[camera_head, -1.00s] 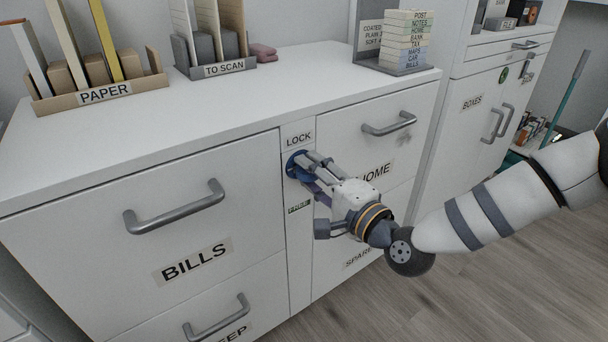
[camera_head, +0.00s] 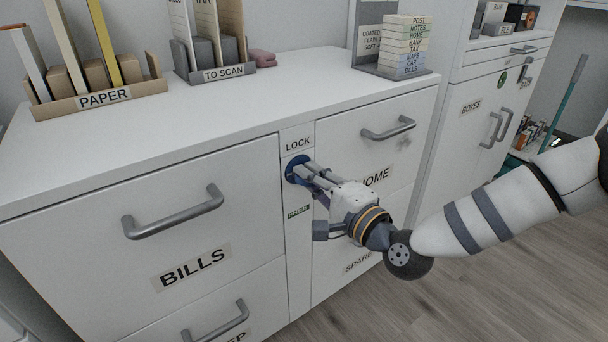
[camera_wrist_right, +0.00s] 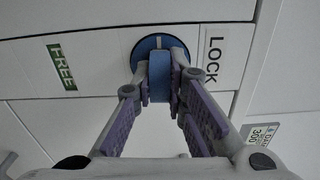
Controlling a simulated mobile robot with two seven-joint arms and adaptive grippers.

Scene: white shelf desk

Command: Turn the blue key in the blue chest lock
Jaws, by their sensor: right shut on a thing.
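The blue lock disc (camera_head: 293,170) is on the narrow white strip of the cabinet, between the LOCK label (camera_head: 298,143) above and the FREE label (camera_head: 298,211) below. In the right wrist view the disc (camera_wrist_right: 151,43) has a small white mark towards the top of the picture. The blue key (camera_wrist_right: 159,75) stands out from the disc, with its grip between the finger pads. My right gripper (camera_head: 306,171) is shut on the key; it also shows in the wrist view (camera_wrist_right: 160,88). The fingers hide most of the key in the head view. My left gripper is not in view.
Drawer handles (camera_head: 174,213) (camera_head: 388,128) stick out on both sides of the strip. Paper holders (camera_head: 98,100) (camera_head: 222,73) and a stack of labelled boxes (camera_head: 403,48) stand on the cabinet top. Another cabinet stands to the right. Open floor lies in front.

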